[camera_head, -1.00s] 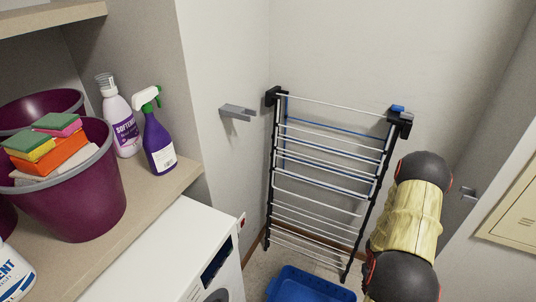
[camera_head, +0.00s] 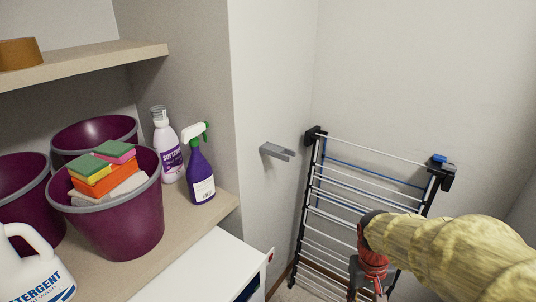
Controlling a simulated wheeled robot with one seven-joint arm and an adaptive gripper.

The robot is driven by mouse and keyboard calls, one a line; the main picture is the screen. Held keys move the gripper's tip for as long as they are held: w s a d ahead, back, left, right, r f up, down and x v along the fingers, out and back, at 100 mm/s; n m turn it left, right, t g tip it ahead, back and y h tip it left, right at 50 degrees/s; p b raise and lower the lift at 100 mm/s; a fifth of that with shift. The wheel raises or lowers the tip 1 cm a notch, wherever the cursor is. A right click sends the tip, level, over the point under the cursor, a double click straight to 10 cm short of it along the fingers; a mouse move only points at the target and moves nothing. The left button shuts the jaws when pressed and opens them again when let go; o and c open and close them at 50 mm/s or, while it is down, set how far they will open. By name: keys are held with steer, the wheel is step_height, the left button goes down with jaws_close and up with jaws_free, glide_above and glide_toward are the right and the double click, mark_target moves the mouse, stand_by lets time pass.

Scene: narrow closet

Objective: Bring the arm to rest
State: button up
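My arm, in a wrinkled yellow sleeve, comes in from the right edge of the head view and reaches toward the lower middle. My gripper (camera_head: 368,283) hangs at its end, red and grey, pointing down in front of the drying rack (camera_head: 352,178). Its fingertips are at or below the bottom edge of the picture, so its opening cannot be made out. I see nothing held in the part that shows.
The shelf (camera_head: 178,238) at left bears purple buckets (camera_head: 115,222), sponges (camera_head: 100,175), a softener bottle (camera_head: 168,150), a purple spray bottle (camera_head: 200,172) and a detergent jug (camera_head: 35,270). A white appliance (camera_head: 195,270) stands below. A grey wall bracket (camera_head: 276,151) sticks out left of the rack.

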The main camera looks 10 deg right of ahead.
steer(key=s+a+r+n+t+y+p, duration=0.1)
steer(key=a+r+t, duration=0.5)
steer(key=a+r, duration=0.9)
step_height(320, 180, up, 3)
steer(key=s+n+p, duration=0.1)
steer(key=n, duration=0.1)
steer(key=shift+f+n+p, duration=0.15)
steer(key=shift+n+p, duration=0.15)
